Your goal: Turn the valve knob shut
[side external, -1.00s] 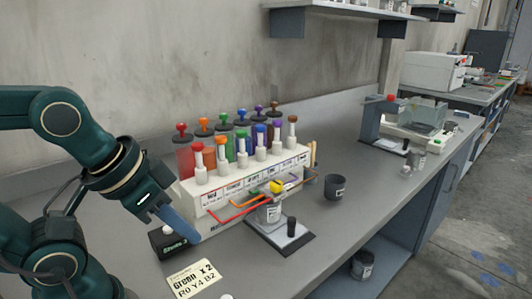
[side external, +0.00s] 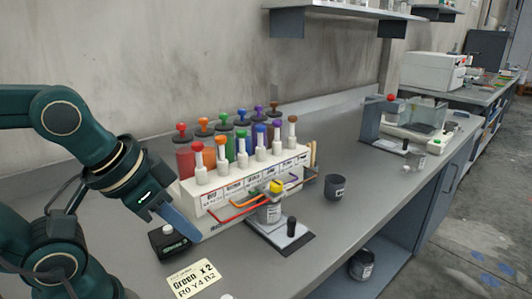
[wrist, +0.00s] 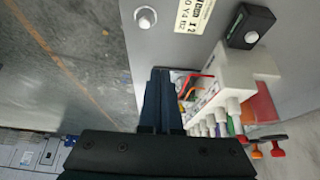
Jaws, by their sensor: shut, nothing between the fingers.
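Which part is the valve knob is not clear to me. A yellow rounded knob (side external: 277,187) sits above a pale can (side external: 269,212), where the coloured pipes meet. A small black box (side external: 182,246) with a white round knob (side external: 168,229) stands at the left; the wrist view shows its white knob (wrist: 251,37) too. My gripper (side external: 198,239) is shut and empty, pointing down beside the black box, well left of the yellow knob. In the wrist view its fingers (wrist: 161,73) are together. A separate silver round knob (wrist: 145,17) shows near the bench edge.
A white rack (side external: 220,198) with several coloured paint cylinders stands behind the pipes. A card (side external: 193,279) reading "Green x 2" lies in front. A dark cup (side external: 335,187) stands to the right. The bench between cup and far stand (side external: 373,125) is mostly clear.

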